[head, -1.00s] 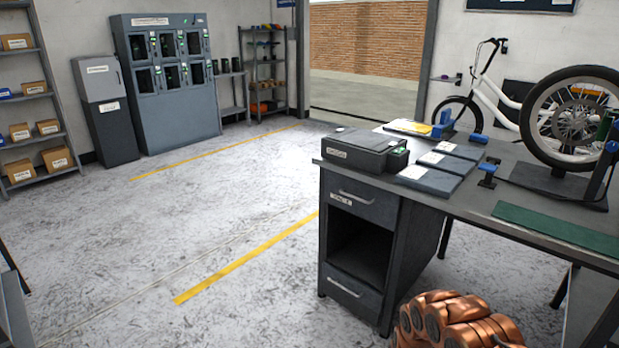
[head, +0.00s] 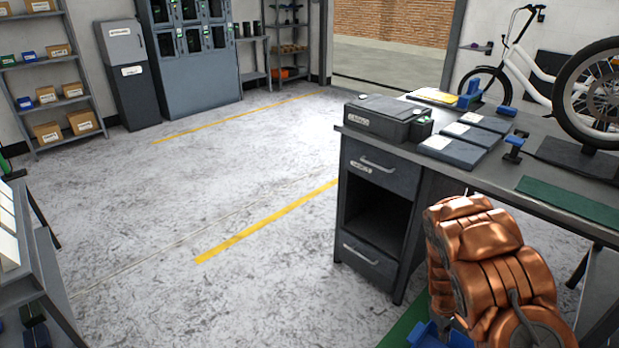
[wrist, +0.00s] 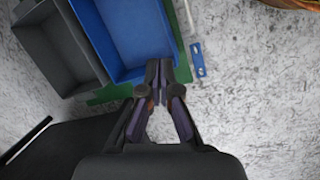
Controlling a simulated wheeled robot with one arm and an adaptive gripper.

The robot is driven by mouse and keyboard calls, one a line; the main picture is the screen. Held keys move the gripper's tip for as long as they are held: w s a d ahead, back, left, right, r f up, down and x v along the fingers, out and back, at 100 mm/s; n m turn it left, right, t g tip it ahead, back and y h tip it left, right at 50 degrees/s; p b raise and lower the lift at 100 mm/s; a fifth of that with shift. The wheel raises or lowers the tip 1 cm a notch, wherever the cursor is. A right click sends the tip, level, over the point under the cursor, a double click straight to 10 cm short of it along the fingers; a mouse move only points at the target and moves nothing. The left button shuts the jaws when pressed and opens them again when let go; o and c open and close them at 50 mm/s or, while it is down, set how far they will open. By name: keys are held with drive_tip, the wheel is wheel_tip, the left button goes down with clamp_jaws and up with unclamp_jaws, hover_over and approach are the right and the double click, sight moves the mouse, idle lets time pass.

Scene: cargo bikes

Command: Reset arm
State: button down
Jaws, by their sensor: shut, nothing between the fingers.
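My gripper (wrist: 160,82) shows in the wrist view with its dark fingertips pressed together and nothing between them. It points down over the edge of an empty blue bin (wrist: 125,35), with the speckled floor beyond. In the head view my copper-coloured arm is folded at the lower right, in front of the workbench. The gripper itself is hidden in that view.
A dark grey bin (wrist: 55,45) sits beside the blue one on a green base. The workbench (head: 590,217) with drawers stands at right, carrying a grey box (head: 378,117). Shelves (head: 50,72) and lockers (head: 190,65) line the back. The middle floor is clear.

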drive_tip(key=s+a+r+m, duration=0.1)
drive_tip(key=s+a+r, duration=0.15)
drive_tip(key=r, duration=0.45)
drive_tip(key=s+a+r+m, duration=0.2)
drive_tip(key=s+r, duration=0.2)
drive_tip(key=r, duration=0.3)
drive_tip(key=s+a+r+m, duration=0.1)
drive_tip(key=s+a+r, duration=0.15)
drive_tip(key=r, duration=0.55)
drive_tip(key=s+a+r+y, duration=0.1)
drive_tip(key=s+a+r, duration=0.3)
drive_tip(key=s, duration=0.4)
drive_tip(key=s+a+r+m+g+y, duration=0.1)
drive_tip(key=s+a+r, duration=0.35)
drive_tip(key=s, duration=0.25)
drive_tip(key=s+a+r, duration=0.4)
drive_tip(key=s+a, duration=0.1)
drive_tip(key=s, duration=0.3)
drive_tip(key=s+p+v, duration=0.1)
drive_tip(key=p+v, duration=1.2)
drive_tip(key=shift+s+d+r+t+p, duration=0.2)
drive_tip(key=shift+d+r+t+p, duration=0.1)
drive_tip(key=shift+r, duration=0.1)
